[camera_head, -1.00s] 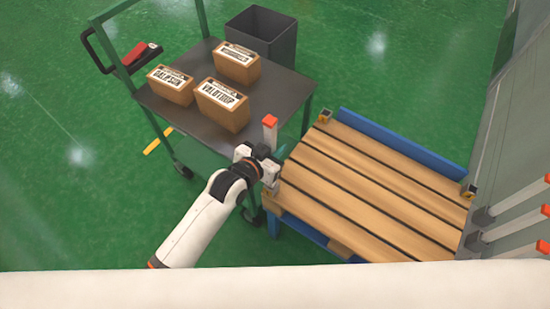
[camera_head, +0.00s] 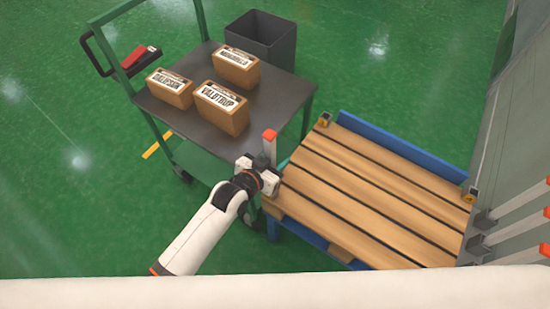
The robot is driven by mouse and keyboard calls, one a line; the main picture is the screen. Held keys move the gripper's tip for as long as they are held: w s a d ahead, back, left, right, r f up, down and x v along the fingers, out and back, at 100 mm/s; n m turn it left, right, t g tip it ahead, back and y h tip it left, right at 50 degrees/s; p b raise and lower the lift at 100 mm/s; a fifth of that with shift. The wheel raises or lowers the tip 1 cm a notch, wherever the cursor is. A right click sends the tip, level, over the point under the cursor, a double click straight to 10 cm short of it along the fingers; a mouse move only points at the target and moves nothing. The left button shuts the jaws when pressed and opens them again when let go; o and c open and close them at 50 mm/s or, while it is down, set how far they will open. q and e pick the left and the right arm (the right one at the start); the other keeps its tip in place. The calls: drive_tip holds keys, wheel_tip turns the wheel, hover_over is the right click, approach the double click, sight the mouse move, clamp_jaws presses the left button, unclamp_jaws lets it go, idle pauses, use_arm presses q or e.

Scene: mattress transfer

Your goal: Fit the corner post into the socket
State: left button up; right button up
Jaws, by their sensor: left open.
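The corner post (camera_head: 269,149), grey with an orange-red top, stands roughly upright at the left corner of the wooden-slatted pallet (camera_head: 375,190). My left gripper (camera_head: 260,164) is at the post, low down, with its jaws open around or right beside it. The gripper hides the post's lower end and the socket at that corner, so I cannot tell how deep the post sits. Other sockets with yellow marks show at the far corner (camera_head: 323,121) and the right corner (camera_head: 470,195), both empty. My right gripper is not in view.
A grey cart (camera_head: 185,115) with several brown boxes (camera_head: 222,108) stands just left of the pallet, close to my left arm. A dark bin (camera_head: 261,38) is behind it. More orange-topped posts (camera_head: 512,204) lean in a rack at the right edge.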

use_arm(q)
drive_tip(key=shift+r, duration=0.1)
drive_tip(key=shift+s+a+r, duration=0.1)
drive_tip(key=shift+r, duration=0.05)
drive_tip(key=p+v, duration=0.2)
drive_tip(key=v, duration=1)
drive_tip(key=s+a+f+n+g+y, duration=0.15)
drive_tip(key=a+f, duration=0.25)
drive_tip(key=f, duration=0.5)
drive_tip(key=s+a+f+n+g+y, duration=0.1)
drive_tip(key=s+a+f+y, duration=0.2)
drive_tip(key=f, duration=0.6)
drive_tip(key=s+a+f+n+g+y, duration=0.1)
drive_tip(key=s+a+f+g, duration=0.1)
drive_tip(key=a+f, duration=0.5)
drive_tip(key=s+a+f+g+y, duration=0.1)
drive_tip(key=s+a+f+g, duration=0.1)
drive_tip(key=s+f, duration=0.7)
drive_tip(key=s+a+f+n+g+y, duration=0.1)
drive_tip(key=s+a+f+g, duration=0.1)
drive_tip(key=s+f, duration=0.7)
drive_tip(key=s+g, duration=0.1)
drive_tip(key=s, duration=0.6)
drive_tip(key=shift+s, duration=0.4)
drive_tip(key=shift+g+y, duration=0.25)
